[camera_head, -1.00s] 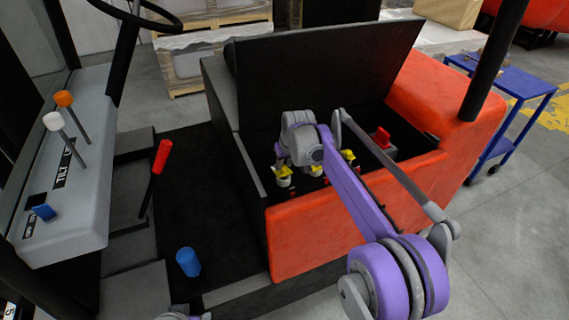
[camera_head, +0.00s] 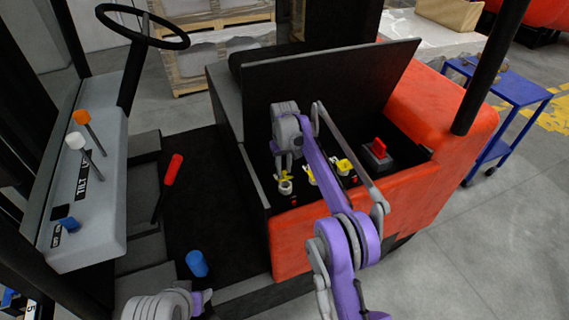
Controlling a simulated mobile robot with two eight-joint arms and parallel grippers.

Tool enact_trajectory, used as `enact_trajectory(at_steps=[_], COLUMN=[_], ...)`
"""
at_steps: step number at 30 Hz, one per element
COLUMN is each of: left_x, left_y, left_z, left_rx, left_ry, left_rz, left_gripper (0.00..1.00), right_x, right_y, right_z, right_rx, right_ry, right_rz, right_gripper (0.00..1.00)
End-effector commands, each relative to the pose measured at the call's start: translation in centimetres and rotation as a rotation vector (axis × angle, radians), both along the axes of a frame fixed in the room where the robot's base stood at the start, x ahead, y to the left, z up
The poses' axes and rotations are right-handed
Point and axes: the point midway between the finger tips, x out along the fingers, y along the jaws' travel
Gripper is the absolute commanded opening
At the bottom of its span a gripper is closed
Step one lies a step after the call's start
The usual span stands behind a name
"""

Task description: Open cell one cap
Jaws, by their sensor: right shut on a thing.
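The open battery bay holds a row of yellow caps on pale filler necks. The leftmost yellow cap (camera_head: 284,176) sits under my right gripper (camera_head: 284,167), which is shut on it. The fingertips are small and partly hidden by the wrist. A second yellow cap (camera_head: 311,177) and a third yellow cap (camera_head: 343,166) stand to the right, near my purple forearm. No cell numbers are legible. My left gripper (camera_head: 205,297) shows only in part at the bottom edge, away from the bay; its jaw opening cannot be made out.
The black lid (camera_head: 330,85) stands raised behind the bay. A red switch (camera_head: 378,149) sits at the bay's right, and the orange body wall (camera_head: 310,236) bounds the front. A blue cylinder (camera_head: 196,263) stands on the floor plate near my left gripper. A blue cart (camera_head: 513,90) is at right.

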Motion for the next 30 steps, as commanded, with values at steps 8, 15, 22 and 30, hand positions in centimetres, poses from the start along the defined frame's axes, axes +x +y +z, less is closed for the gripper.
enact_trajectory(at_steps=[8, 15, 22, 30], left_x=[0.0, 0.0, 0.0, 0.3], left_y=[0.0, 0.0, 0.0, 0.0], left_z=[0.1, 0.1, 0.1, 0.7], left_rx=[0.000, 0.000, 0.000, 0.000], left_ry=[-0.001, -0.001, -0.001, -0.005], left_rz=[0.000, 0.000, 0.000, 0.000], left_gripper=[0.50, 0.50, 0.50, 0.50], right_x=[0.2, 0.1, 0.1, 0.1], right_y=[0.0, 0.0, 0.0, 0.0], right_z=[-0.1, 0.0, 0.0, 2.3], right_rx=[-0.002, -0.002, -0.002, -0.002], right_ry=[0.000, 0.002, 0.002, 0.000], right_rz=[-0.001, 0.000, -0.001, 0.000], right_gripper=[0.00, 0.58, 0.58, 0.58])
